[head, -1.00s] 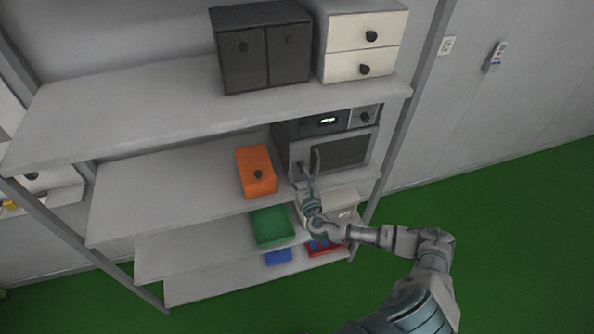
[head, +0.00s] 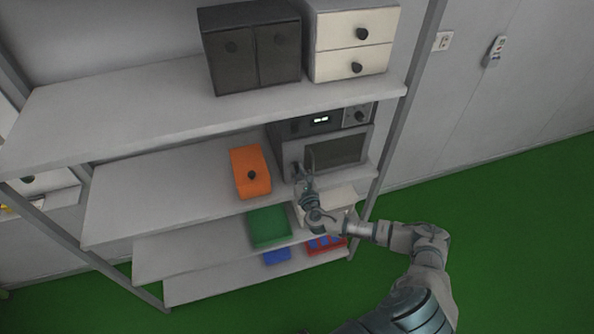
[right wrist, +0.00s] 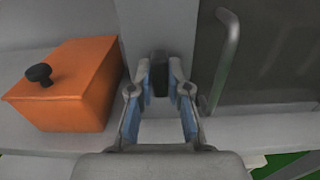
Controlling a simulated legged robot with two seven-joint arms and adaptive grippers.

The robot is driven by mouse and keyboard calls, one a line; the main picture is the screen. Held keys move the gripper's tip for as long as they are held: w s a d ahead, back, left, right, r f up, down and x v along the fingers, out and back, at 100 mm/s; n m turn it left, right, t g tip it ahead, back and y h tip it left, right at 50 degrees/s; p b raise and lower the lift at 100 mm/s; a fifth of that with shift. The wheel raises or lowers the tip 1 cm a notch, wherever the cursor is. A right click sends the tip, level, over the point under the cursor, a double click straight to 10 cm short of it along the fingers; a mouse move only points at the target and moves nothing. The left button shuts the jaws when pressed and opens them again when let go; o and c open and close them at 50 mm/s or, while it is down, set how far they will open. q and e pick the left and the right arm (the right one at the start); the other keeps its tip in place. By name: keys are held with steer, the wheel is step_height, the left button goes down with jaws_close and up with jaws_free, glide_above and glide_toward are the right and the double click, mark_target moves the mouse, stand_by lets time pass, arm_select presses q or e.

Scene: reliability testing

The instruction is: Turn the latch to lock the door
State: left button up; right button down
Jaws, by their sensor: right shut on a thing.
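The door (head: 338,150) is on the front of a grey box-shaped appliance with a dark window, on the second shelf. In the right wrist view its dark window (right wrist: 275,60) and upright bar handle (right wrist: 227,62) are to the right. A small black latch (right wrist: 160,72) stands on the grey front panel left of the handle. My right gripper (head: 297,170) is at this panel. In the right wrist view its fingers (right wrist: 160,88) are around the latch, which is upright between the tips. The fingers hide part of it. My left gripper is not in view.
An orange box (head: 250,172) with a black knob sits just left of the appliance. A green box (head: 269,227) and blue and red bins are on lower shelves. Dark (head: 250,55) and white (head: 350,40) cabinets stand on the top shelf. Green floor (head: 500,240) is clear at right.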

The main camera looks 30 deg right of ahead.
steer(key=shift+r, duration=0.15)
steer(key=shift+d+m, duration=0.15)
steer(key=shift+m, duration=0.55)
steer(key=m+b, duration=0.1)
steer(key=m, duration=0.2)
steer(key=shift+b, duration=0.35)
steer(key=m+b, duration=0.1)
steer(key=m, duration=0.3)
steer(key=shift+d, duration=0.1)
steer(key=m+b, duration=0.1)
steer(key=m, duration=0.3)
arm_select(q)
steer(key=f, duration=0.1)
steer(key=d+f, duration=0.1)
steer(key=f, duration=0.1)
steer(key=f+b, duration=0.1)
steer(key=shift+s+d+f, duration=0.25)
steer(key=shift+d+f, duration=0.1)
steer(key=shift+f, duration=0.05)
arm_select(e)
steer(key=m, duration=0.5)
steer(key=shift+f+m, duration=0.2)
steer(key=shift+m, duration=0.1)
